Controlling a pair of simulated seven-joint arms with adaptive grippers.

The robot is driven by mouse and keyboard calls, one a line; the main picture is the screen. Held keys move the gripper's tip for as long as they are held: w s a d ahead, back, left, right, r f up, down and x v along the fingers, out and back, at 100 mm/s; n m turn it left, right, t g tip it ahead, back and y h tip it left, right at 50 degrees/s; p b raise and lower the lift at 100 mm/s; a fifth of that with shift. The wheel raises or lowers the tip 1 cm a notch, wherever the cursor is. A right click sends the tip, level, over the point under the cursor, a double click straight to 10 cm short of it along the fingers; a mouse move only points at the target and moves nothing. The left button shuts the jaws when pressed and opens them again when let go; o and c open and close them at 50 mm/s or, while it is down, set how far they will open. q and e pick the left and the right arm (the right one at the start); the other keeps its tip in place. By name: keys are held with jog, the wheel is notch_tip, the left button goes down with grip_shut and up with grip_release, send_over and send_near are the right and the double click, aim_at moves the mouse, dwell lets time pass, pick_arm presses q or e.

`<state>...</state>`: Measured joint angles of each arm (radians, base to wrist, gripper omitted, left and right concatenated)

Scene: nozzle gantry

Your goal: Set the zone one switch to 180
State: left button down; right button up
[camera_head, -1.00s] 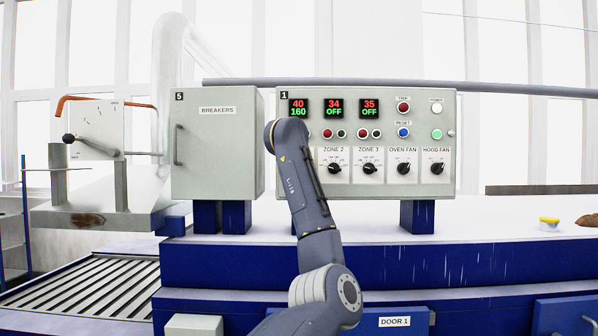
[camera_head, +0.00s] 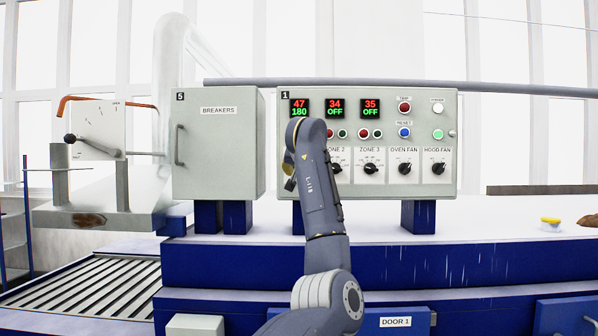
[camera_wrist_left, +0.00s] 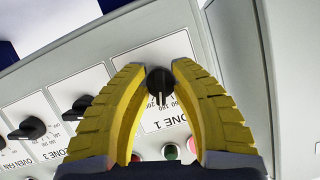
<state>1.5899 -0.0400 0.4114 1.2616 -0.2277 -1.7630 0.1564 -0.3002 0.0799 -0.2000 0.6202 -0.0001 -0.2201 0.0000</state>
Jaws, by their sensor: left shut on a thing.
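The zone one switch (camera_wrist_left: 158,82) is a black knob on the white ZONE 1 plate, seen upside down in the left wrist view. My left gripper (camera_wrist_left: 161,68) has yellow ribbed fingers, one on each side of the knob, and is shut on it. The pointer lies near the 180 and 200 marks, but the fingers hide part of the scale. In the head view my left arm hides the switch. The zone one display (camera_head: 299,108) reads 47 in red over 180 in green. My right gripper is not in view.
The control panel (camera_head: 385,98) also carries the zone 2 knob (camera_head: 336,168), zone 3 knob (camera_head: 370,169), oven fan knob (camera_head: 405,168) and hood fan knob (camera_head: 438,168). The breakers box (camera_head: 218,150) stands just left of the panel.

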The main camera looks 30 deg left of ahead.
pick_arm(q)
jog(key=shift+f, duration=0.15)
jog(key=c, duration=1.1)
grip_release()
jog(key=v, duration=1.2)
jog(key=shift+w, duration=0.1)
